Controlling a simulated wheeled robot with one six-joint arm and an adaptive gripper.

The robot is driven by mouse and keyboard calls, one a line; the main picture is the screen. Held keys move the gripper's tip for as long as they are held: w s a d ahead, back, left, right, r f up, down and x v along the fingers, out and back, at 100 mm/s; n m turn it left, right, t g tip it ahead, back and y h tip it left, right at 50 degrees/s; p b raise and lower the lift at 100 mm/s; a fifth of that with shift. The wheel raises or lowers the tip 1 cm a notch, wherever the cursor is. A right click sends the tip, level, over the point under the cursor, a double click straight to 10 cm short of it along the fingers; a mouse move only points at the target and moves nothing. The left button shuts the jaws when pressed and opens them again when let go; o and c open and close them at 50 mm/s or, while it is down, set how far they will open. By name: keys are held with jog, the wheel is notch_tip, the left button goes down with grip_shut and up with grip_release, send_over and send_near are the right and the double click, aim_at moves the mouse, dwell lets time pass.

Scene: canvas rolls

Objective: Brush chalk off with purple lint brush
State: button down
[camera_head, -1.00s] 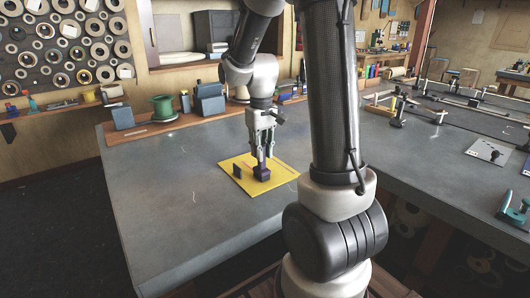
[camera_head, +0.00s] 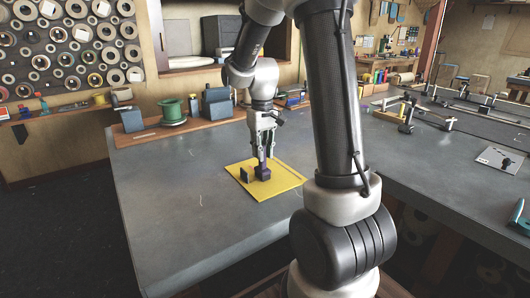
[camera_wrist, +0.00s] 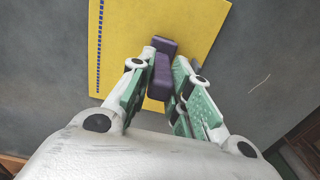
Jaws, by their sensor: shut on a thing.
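The purple lint brush (camera_head: 262,173) is on the yellow sheet (camera_head: 286,180) on the grey table. My gripper (camera_head: 262,158) points down and is shut on the brush. In the wrist view the brush (camera_wrist: 160,85) sits between the green-padded fingers of my gripper (camera_wrist: 162,88), over the yellow sheet (camera_wrist: 190,22). I cannot make out chalk on the sheet beneath the brush. A thin pale line (camera_wrist: 261,81) marks the grey table beside the sheet in the wrist view.
A shelf strip along the table's back edge holds a green spool (camera_head: 172,110) and dark blocks (camera_head: 217,103). A metal plate (camera_head: 497,159) and clamps (camera_head: 407,116) lie on the right table. The grey table (camera_head: 190,230) is clear left and front of the sheet.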

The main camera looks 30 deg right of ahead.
dwell(0.4)
jog(key=shift+w, duration=1.45)
jog(key=shift+w, duration=0.1)
jog(key=shift+w, duration=1.4)
jog(key=shift+w, duration=0.1)
jog(key=shift+w, duration=1.4)
jog(key=shift+w, duration=0.4)
